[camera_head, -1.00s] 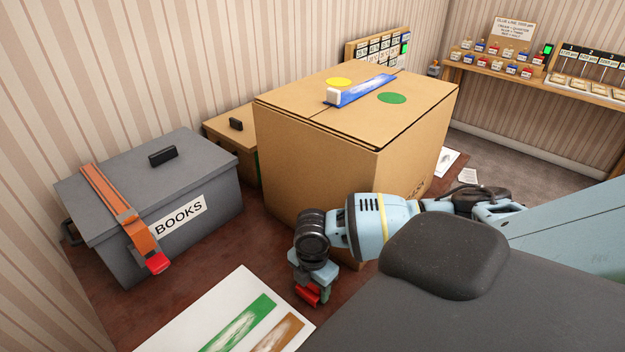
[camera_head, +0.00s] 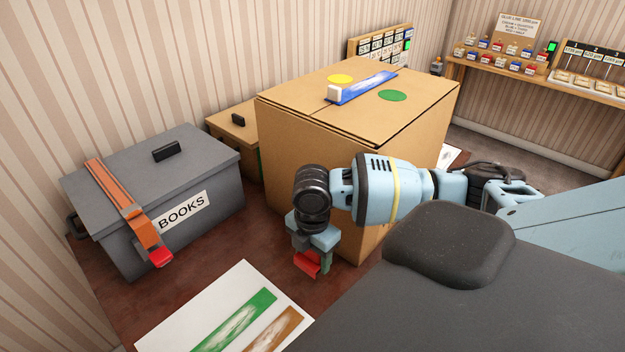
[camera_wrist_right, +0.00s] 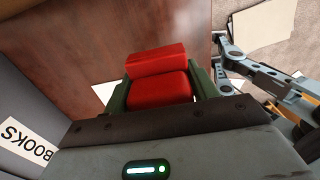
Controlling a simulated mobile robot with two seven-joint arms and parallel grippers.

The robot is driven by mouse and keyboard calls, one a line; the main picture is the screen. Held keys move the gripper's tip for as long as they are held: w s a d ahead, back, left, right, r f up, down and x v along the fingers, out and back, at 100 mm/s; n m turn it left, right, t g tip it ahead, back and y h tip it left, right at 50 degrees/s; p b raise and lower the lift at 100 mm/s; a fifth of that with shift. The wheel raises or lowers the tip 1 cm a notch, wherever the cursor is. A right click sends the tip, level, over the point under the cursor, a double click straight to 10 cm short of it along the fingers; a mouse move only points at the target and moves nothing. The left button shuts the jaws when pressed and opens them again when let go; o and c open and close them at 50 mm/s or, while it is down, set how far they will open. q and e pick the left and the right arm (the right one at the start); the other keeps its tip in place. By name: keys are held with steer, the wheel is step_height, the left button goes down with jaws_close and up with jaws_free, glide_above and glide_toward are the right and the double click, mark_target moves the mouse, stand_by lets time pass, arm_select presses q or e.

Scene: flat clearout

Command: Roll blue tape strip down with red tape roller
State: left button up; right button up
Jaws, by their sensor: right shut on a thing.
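The blue tape strip (camera_head: 366,87) lies across the top of the large cardboard box (camera_head: 300,125), with a small white block (camera_head: 334,92) at its near left end. My right gripper (camera_head: 308,262) is in front of the box's left side, low over the brown floor and below the box top. It is shut on a red thing, the red tape roller (camera_head: 304,264). In the right wrist view the red roller (camera_wrist_right: 158,75) sits between the two green fingers. The left gripper does not show.
A grey BOOKS box (camera_head: 150,200) with an orange strap stands at left. A smaller cardboard box (camera_head: 232,135) is behind it. A white sheet with green and brown strips (camera_head: 225,300) lies in front. Yellow (camera_head: 340,79) and green (camera_head: 392,96) discs flank the tape.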

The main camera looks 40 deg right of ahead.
steer(key=o, duration=0.3)
steer(key=shift+c, duration=0.7)
steer(key=shift+a+r+m, duration=0.2)
steer(key=shift+a+m, duration=0.15)
steer(key=shift+m, duration=0.05)
steer(key=s+a+r+m, duration=0.1)
steer(key=a+r+m, duration=0.8)
steer(key=m, duration=0.9)
steer(key=shift+s+a+r, duration=0.2)
steer(key=shift+s+a, duration=0.2)
steer(key=shift+a, duration=0.8)
steer(key=shift+s, duration=0.1)
